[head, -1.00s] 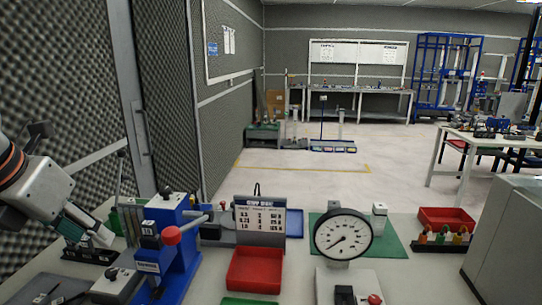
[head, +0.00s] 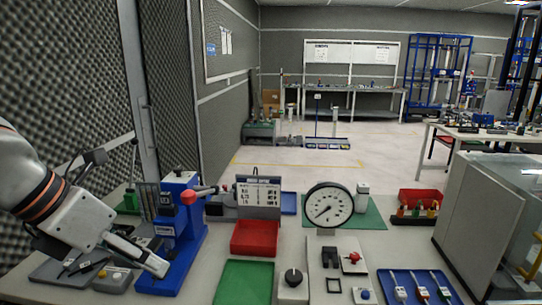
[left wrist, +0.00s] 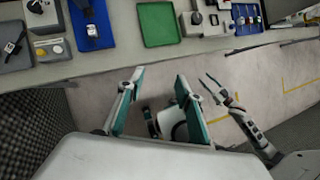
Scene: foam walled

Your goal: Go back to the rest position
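My left gripper (head: 160,268) is in the lower left of the head view, in front of the blue press (head: 180,245). In the left wrist view its two teal-lined fingers (left wrist: 160,76) are spread apart with nothing between them. They show against the floor, beyond the bench's edge. My right arm is not in the head view. In the left wrist view a grey arm that looks like my right one shows at the right, with its gripper (left wrist: 212,88) over the floor.
The bench holds a red tray (head: 254,238), a green tray (head: 243,282), a dial gauge (head: 328,204), a blue tray with tools (head: 418,287) and a red bin (head: 421,197). A grey cabinet (head: 470,215) stands at the right. A foam wall (head: 75,90) is close at the left.

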